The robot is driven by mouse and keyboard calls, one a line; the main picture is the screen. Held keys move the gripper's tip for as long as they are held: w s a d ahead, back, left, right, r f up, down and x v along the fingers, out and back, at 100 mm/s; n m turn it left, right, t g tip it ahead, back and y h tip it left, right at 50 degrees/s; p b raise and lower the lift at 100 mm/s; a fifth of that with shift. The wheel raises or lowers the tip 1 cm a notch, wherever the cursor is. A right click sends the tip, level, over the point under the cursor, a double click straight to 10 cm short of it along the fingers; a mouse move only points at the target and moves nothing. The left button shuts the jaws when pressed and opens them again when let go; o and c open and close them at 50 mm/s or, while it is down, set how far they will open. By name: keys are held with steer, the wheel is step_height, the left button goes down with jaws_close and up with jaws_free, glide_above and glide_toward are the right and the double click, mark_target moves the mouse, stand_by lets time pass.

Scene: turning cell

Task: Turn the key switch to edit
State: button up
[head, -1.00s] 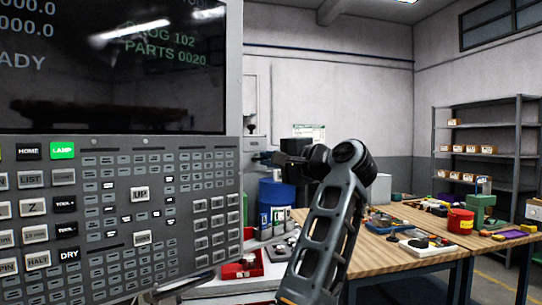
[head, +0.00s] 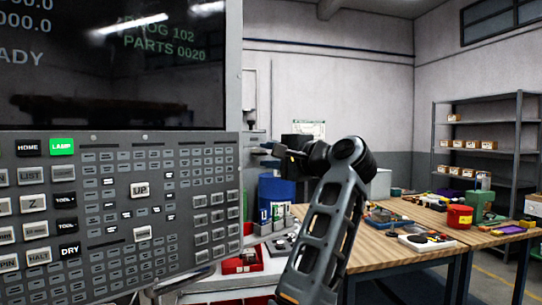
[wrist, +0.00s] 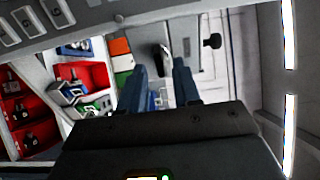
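A black knob (wrist: 211,41) sits on the panel to the right of the fingers. In the head view my gripper (head: 272,155) points left, close to the side of the big control console (head: 120,215). The switch's markings are not readable.
Red bins (wrist: 75,72) with small parts lie left of my gripper in the wrist view. In the head view a blue drum (head: 276,190) stands behind the arm. A wooden bench (head: 375,238) with tools and a shelf rack (head: 485,135) fill the right.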

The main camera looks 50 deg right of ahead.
steer(key=s+b, duration=0.2)
steer(key=s, duration=0.5)
steer(key=shift+s+a, duration=0.3)
steer(key=shift+s, duration=0.1)
stand_by(0.4)
